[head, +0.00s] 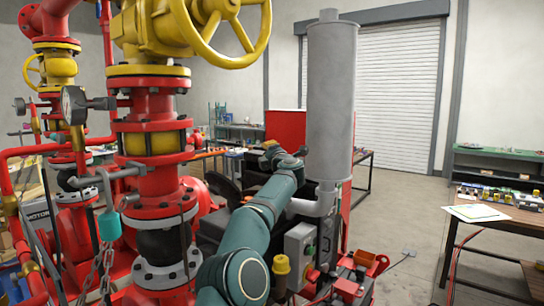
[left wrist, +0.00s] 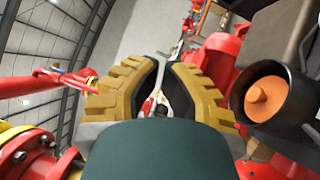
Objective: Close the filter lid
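No lid can be made out for certain. In the left wrist view, a dark round housing (left wrist: 290,122) with an orange core (left wrist: 266,102) faces me at the right; it looks like the open filter. A dark curved edge (left wrist: 308,48) beside it may be part of a lid; I cannot tell. My left gripper (left wrist: 162,65) has yellow fingers with dark pads, their tips nearly together with nothing held. The housing is to the right of the fingers, apart from them. In the head view my left gripper (head: 278,150) is small and partly hidden behind its arm. My right gripper is not in view.
A tall grey cylinder (head: 331,100) stands just right of my left arm. Red pipework (head: 150,190) with a yellow handwheel (head: 225,30) fills the left. A workbench (head: 495,213) is at the right. The floor (head: 405,210) between is mostly clear.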

